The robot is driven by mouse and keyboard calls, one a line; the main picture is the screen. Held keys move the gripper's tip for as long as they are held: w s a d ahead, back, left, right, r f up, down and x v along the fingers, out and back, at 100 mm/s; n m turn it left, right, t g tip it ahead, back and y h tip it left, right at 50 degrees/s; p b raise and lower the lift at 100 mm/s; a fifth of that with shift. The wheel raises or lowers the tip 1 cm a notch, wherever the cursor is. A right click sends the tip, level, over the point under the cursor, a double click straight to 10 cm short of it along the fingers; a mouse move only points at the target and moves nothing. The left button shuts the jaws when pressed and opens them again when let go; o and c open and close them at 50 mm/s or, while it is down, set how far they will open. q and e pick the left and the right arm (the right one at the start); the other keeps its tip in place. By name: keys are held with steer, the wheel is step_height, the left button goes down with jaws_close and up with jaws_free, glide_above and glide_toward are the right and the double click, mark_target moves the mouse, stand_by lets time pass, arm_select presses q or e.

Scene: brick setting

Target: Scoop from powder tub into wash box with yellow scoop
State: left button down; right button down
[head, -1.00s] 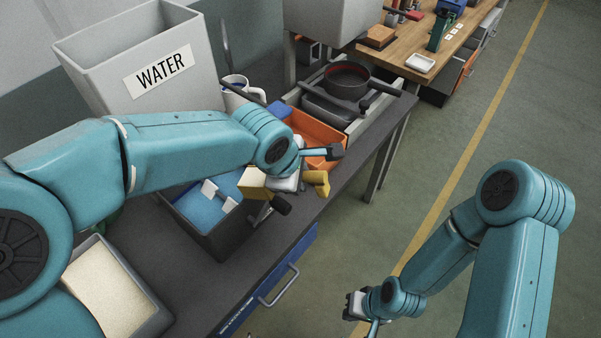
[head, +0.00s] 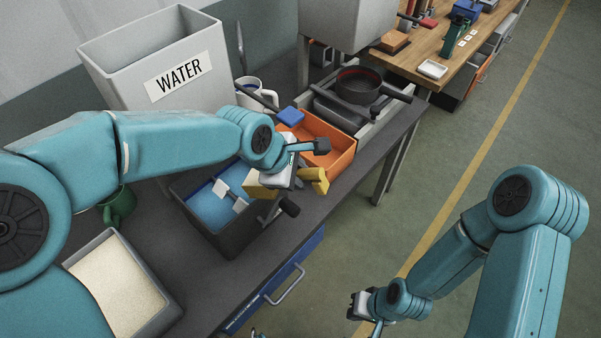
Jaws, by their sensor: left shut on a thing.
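My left gripper (head: 301,178) is shut on the yellow scoop (head: 262,188). The scoop's yellow block-like end is left of the jaws, over the right part of the dark wash box (head: 242,240), and another yellow part shows right of them. I cannot see whether powder is in the scoop. The wash box has a blue inside with a white piece in it. The grey powder tub (head: 166,318), full of pale powder, stands at the lower left, partly behind my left arm. My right gripper (head: 363,308) hangs low right of the table, away from these things; its jaw gap is unclear.
An orange bin (head: 340,161) with a blue block (head: 290,116) stands just behind my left gripper. A white mug (head: 258,92), a grey WATER container (head: 150,65) and a black pan (head: 360,85) are farther back. A green mug (head: 118,205) is behind the powder tub.

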arm_select(q)
steer(key=shift+w+a+r+h, duration=0.2)
steer(key=shift+a+r+h, duration=0.1)
steer(key=shift+a, duration=0.25)
steer(key=shift+w+a+r+n+h+b, duration=0.15)
steer(key=shift+a+r+h+b, duration=0.1)
steer(key=shift+a+b, duration=0.25)
steer(key=shift+w+a+r+n+h+b, duration=0.15)
steer(key=shift+a+h+b, duration=0.15)
steer(key=shift+a+b, duration=0.2)
steer(key=shift+w+a+r+h+b, duration=0.1)
steer(key=shift+a+r+h+b, duration=0.15)
steer(key=shift+a+b, duration=0.25)
steer(key=w+a+r+y+p, duration=0.1)
steer(key=a+r+y+p, duration=0.2)
steer(key=a+r+p, duration=0.1)
steer(key=shift+r+m+p, duration=0.4)
steer(key=shift+r+p, duration=0.05)
steer(key=shift+p, duration=0.7)
stand_by(0.6)
steer(key=shift+w, duration=0.1)
